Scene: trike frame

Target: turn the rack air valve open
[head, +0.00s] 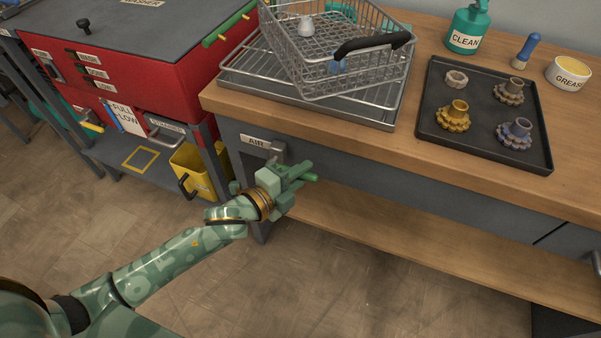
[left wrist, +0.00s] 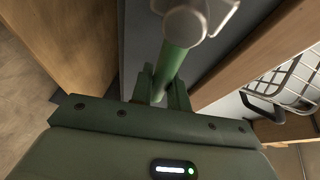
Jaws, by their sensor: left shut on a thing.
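The rack air valve shows in the left wrist view as a green lever handle (left wrist: 173,66) joined to a pale grey pivot (left wrist: 185,24). In the head view a grey bracket under the bench edge carries an AIR label (head: 257,142). My left gripper (head: 297,176) is at the bench front, just right of and below that label. Its fingers (left wrist: 161,88) are shut around the green handle in the left wrist view. In the head view my gripper hides most of the valve. My right gripper is in neither view.
On the wooden bench (head: 430,170) stand a wire basket (head: 365,75) on a metal tray and a dark tray (head: 440,140) with several gears. A red cabinet (head: 160,70) and a yellow bin (head: 205,180) are to the left. A lower shelf (head: 400,240) runs beneath the bench.

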